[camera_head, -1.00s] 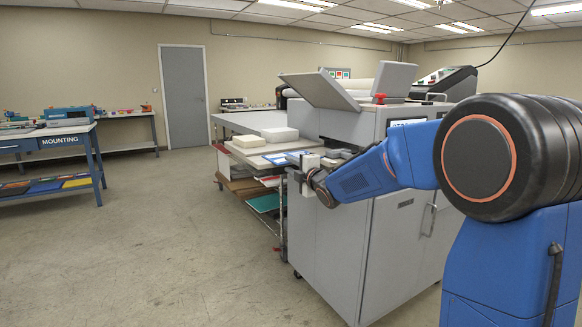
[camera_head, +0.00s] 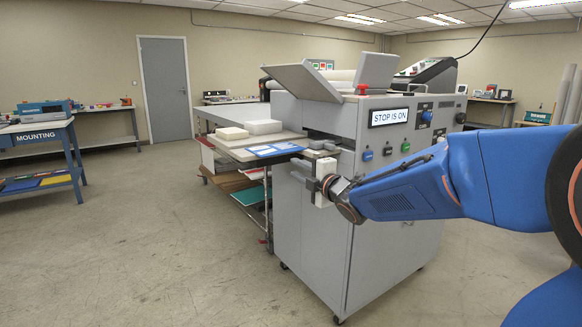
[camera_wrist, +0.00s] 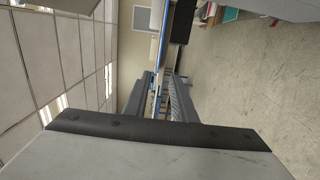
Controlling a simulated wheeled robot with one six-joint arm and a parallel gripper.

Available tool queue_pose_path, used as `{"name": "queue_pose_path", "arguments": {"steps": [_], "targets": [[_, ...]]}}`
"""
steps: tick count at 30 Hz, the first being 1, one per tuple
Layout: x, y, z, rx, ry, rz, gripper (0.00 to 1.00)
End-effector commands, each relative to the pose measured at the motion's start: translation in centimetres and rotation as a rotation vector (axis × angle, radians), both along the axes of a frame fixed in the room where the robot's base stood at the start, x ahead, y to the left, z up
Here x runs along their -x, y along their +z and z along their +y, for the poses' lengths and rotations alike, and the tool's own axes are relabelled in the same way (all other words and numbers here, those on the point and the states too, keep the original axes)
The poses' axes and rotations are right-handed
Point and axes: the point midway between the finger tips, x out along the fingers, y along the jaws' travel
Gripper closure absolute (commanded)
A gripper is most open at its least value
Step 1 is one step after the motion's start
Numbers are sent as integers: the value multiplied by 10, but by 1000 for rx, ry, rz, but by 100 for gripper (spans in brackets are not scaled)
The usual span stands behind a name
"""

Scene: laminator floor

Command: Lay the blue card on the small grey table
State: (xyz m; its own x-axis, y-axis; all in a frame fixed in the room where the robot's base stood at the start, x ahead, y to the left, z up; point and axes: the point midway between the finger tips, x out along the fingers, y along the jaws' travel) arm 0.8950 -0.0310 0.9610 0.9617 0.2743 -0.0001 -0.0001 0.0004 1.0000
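A blue card (camera_head: 264,151) with pale patches shows flat at the front of the laminator's feed table (camera_head: 235,153) in the head view. My gripper (camera_head: 302,162) is at the near corner of the laminator, just right of the card and close to table height. In the wrist view its two fingers (camera_wrist: 158,98) stand apart with a gap between them. A thin blue strip shows in that gap; I cannot tell whether it is the card seen edge-on. I cannot single out a separate small grey table.
The grey laminator (camera_head: 325,220) stands right beside my gripper, its display reading STOP IS ON. White stacks (camera_head: 263,127) sit behind the card. Boards lie on the shelf below. A blue MOUNTING bench (camera_head: 38,135) stands at the left. The floor between is clear.

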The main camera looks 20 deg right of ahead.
Motion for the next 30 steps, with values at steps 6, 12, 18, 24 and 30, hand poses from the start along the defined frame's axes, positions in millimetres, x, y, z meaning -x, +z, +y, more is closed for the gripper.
{"name": "queue_pose_path", "arguments": {"steps": [6, 12, 18, 24, 30], "targets": [[16, 0, -5, 0, -1, 0, 76], [18, 0, -5, 0, 0, 1, 76], [18, 0, -5, 0, 0, 1, 76], [20, -1, -7, -11, -11, 12, 76], [47, -14, -29, -152, -138, 145, 76]]}}
